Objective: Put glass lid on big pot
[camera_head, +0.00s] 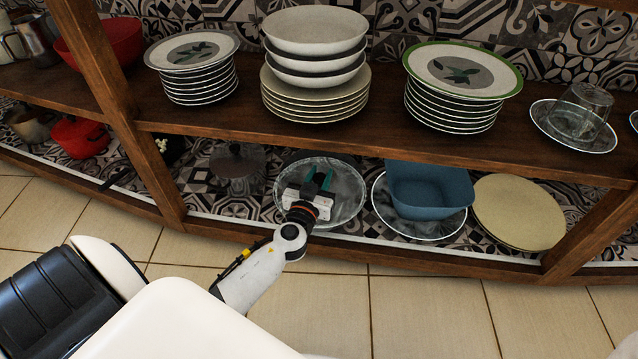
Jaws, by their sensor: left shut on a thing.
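A round, clear glass lid (350,190) with a pale rim is on the lower shelf level, near the middle of the view. My left gripper (319,180), with green fingertips, reaches in over it and is shut on the lid near its middle. The knob is hidden by the fingers. A dark curved edge shows just behind the lid, but I cannot tell whether it is a pot's rim. A grey metal, pot-like vessel (237,162) stands to the left of the lid. My right gripper is not in view.
A blue square bowl (430,188) sits on a glass plate to the right, beside beige plates (518,212). The upper shelf (390,125), with plate stacks, overhangs the lower level. A red pot (80,136) stands at far left. Wooden posts (150,165) divide the shelving.

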